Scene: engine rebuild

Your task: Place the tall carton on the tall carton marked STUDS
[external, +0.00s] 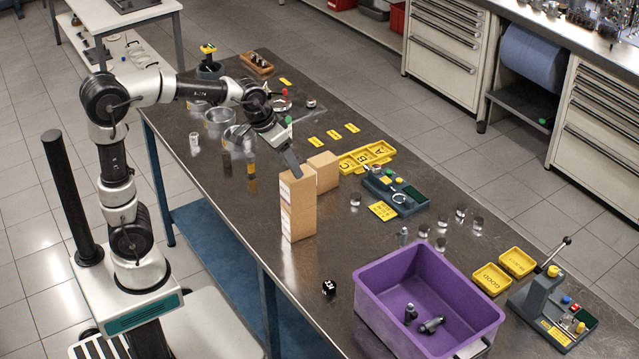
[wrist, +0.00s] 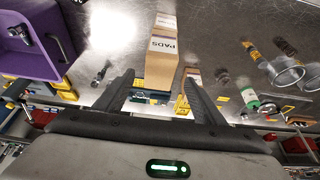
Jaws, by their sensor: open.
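A tall tan column of carton (external: 299,212) stands upright on the steel bench. It carries two white labels, one above the other, and looks like two cartons stacked. In the wrist view the nearer carton (wrist: 161,65) reads PADS. A further carton part with its own label (wrist: 165,22) lies beyond it; I cannot read that label, and STUDS is not legible anywhere. My gripper (external: 292,169) is at the top of the column. In the wrist view its open fingers (wrist: 160,76) flank the PADS carton, with a gap visible on both sides.
Another tan carton (external: 323,168) stands close behind the column. A purple bin (external: 375,308) with metal parts is at the front right. Yellow trays (external: 368,157) and a grey fixture (external: 395,190) lie behind right. A small black block (external: 328,287) sits near the front edge.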

